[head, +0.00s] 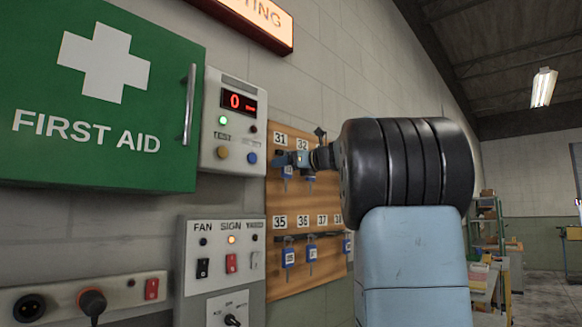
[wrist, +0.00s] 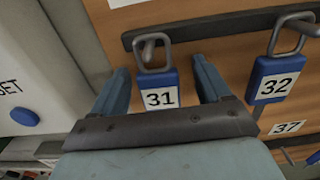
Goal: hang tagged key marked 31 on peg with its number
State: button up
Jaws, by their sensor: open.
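The blue tag marked 31 (wrist: 160,97) hangs by its grey metal loop at a dark rail on the wooden key board (wrist: 225,15). In the head view this tag (head: 287,173) shows below the board label 31 (head: 281,139), partly hidden by my gripper. My gripper (wrist: 158,72) is open, with one finger on each side of the tag and a visible gap to both sides. It also shows in the head view at the upper row of the board (head: 284,158).
A tag marked 32 (wrist: 272,78) hangs close to the right of my fingers. Several blue tags hang on the lower row, such as one under 35 (head: 288,257). A button panel (head: 222,170) and a green first aid cabinet (head: 100,150) are to the left.

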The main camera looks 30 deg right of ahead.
jog(key=v, duration=1.4)
jog(key=s+a+f+n+g+h, duration=0.1)
jog(key=s+a+f+n+g, duration=0.3)
jog(key=a+f+n, duration=0.5)
jog(key=s+a+f+n+g, duration=0.4)
jog(key=a+f+n, duration=0.2)
jog(key=a+f, duration=0.65)
jog(key=s+a+f+n+g+h, duration=0.1)
jog(key=s+f+n+h, duration=0.1)
jog(key=s+f+n, duration=0.5)
jog(key=s+a+f+n+g+h, duration=0.1)
jog(key=s+f+n+g+h, duration=0.1)
jog(key=s+f+n, duration=0.6)
notch_tip(320, 180, down, 6)
jog(key=shift+a+f+n+h, duration=0.25)
jog(key=shift+n+h, duration=0.35)
jog(key=shift+n, duration=0.4)
